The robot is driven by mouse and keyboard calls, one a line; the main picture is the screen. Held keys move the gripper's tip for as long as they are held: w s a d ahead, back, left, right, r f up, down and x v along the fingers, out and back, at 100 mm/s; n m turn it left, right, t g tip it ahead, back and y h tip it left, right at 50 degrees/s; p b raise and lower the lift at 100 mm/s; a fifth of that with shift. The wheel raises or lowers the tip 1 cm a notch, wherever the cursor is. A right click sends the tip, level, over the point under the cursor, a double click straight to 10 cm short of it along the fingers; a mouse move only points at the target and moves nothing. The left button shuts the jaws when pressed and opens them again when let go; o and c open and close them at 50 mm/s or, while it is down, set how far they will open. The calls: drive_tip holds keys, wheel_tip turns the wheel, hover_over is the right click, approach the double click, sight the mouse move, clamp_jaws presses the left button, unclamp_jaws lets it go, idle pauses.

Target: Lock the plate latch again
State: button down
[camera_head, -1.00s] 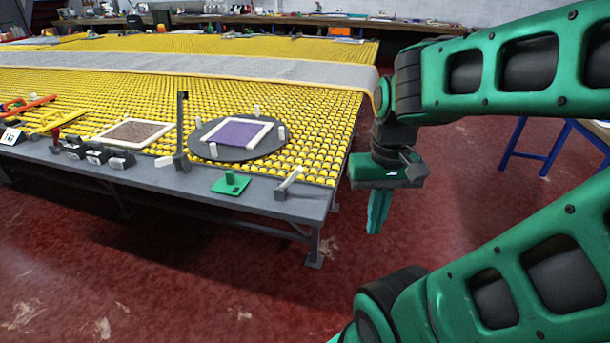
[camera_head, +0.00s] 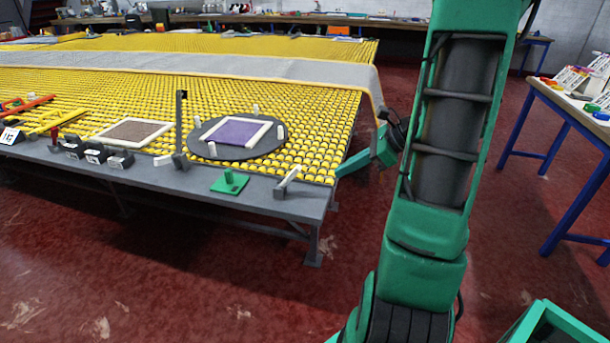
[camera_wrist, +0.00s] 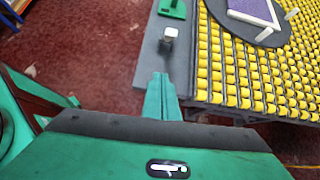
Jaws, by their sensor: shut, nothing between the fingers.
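A round dark plate (camera_head: 214,151) carries a white-framed purple square (camera_head: 236,132) and several white pegs. Near the table's front right corner stands a small grey block with a white-tipped lever (camera_head: 288,182), which looks like the plate latch. The lever slants up to the right in the head view. The block also shows in the wrist view (camera_wrist: 168,36), just beyond my fingertips. My gripper (camera_head: 340,174) is shut and empty at the table's right edge, pointing left toward the block. Its fingers (camera_wrist: 161,78) are together and apart from the block.
Yellow rollers (camera_head: 320,130) cover the table behind. A blue-legged table (camera_head: 570,115) is at the right. The red floor in front is clear.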

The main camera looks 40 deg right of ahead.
sight(290, 178)
drive_tip(key=shift+w+d+r+m, duration=0.1)
drive_tip(key=shift+d+m, duration=0.2)
drive_tip(key=x, duration=0.9)
drive_tip(key=shift+w+a, duration=0.1)
drive_tip(key=shift+a, duration=0.05)
drive_tip(key=shift+w+a+r, duration=0.3)
drive_tip(key=shift+w+a, duration=0.15)
drive_tip(key=shift+w, duration=0.15)
drive_tip(key=shift+w+a+r, duration=0.3)
drive_tip(key=shift+w+a, duration=0.1)
drive_tip(key=shift+w, duration=0.15)
drive_tip(key=shift+w+a+r, duration=0.25)
drive_tip(key=shift+w+r, duration=0.1)
